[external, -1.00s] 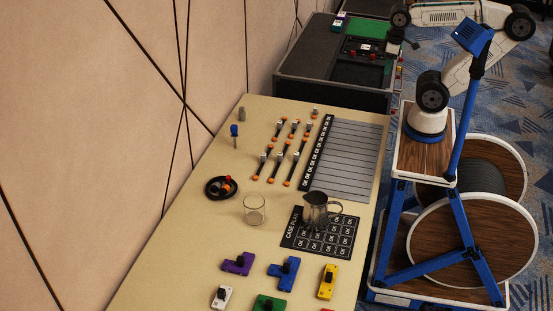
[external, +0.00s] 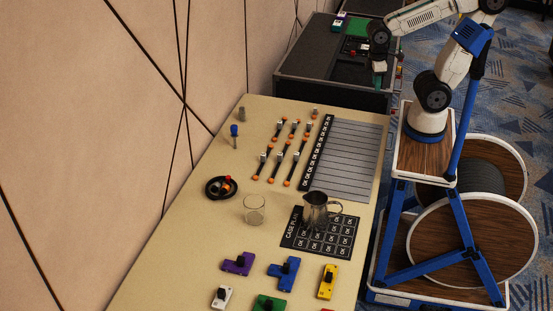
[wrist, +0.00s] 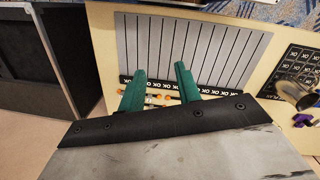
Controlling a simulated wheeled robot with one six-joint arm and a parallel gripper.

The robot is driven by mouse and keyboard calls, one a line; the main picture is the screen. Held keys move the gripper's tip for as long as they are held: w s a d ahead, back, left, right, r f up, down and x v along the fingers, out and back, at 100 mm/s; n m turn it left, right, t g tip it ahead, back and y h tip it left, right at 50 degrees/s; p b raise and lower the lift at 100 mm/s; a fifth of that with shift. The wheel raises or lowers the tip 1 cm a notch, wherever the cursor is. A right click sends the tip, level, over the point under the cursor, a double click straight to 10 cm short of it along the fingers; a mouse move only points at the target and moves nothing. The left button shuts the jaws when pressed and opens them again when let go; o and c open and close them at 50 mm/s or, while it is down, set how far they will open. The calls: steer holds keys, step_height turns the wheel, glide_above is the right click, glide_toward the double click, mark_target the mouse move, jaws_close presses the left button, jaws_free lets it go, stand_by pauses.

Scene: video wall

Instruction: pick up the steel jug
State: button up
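The steel jug (external: 316,211) stands upright on the black case plan mat (external: 336,245), toward the near part of the table. My gripper (external: 380,78) is high near the far end of the table, well away from the jug. In the wrist view its two green fingers (wrist: 158,84) are apart with nothing between them, above the grey lined sheet.
A clear glass (external: 254,210) stands just left of the jug. A round black dish (external: 220,188) and several cables (external: 283,150) lie farther back. Coloured blocks (external: 284,273) are in front. The grey lined sheet (external: 345,160) is bare. A dark case (external: 330,85) stands beyond the table.

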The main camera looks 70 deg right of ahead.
mark_target(322, 211)
steer(key=w+a+f+n+t+h, duration=0.1)
steer(key=w+a+f+n+t, duration=0.1)
steer(key=w+a+f+n, duration=0.45)
steer(key=a+f+n+y, duration=0.2)
steer(key=a+f, duration=0.2)
steer(key=a, duration=0.4)
steer(key=a+f+n+t+y, duration=0.1)
steer(key=a+f+n+y, duration=0.1)
steer(key=a+f, duration=0.3)
steer(key=a+f+n+y, duration=0.2)
steer(key=a+f, duration=0.3)
steer(key=a, duration=0.8)
steer(key=shift+w+a+f+n, duration=0.1)
steer(key=shift+w+f+n, duration=0.15)
steer(key=shift+n, duration=0.5)
steer(key=a, duration=0.1)
steer(key=s+a+y, duration=0.1)
steer(key=a+n+y, duration=0.1)
steer(key=shift+s+a+f, duration=0.15)
steer(key=shift+s+a, duration=0.2)
steer(key=shift+a, duration=0.05)
steer(key=s+a+r+n+g+y, duration=0.1)
steer(key=s+a+r+g+y, duration=0.15)
steer(key=a, duration=0.25)
steer(key=shift+t+y, duration=0.35)
steer(key=x, duration=0.7)
steer(key=shift+w, duration=0.2)
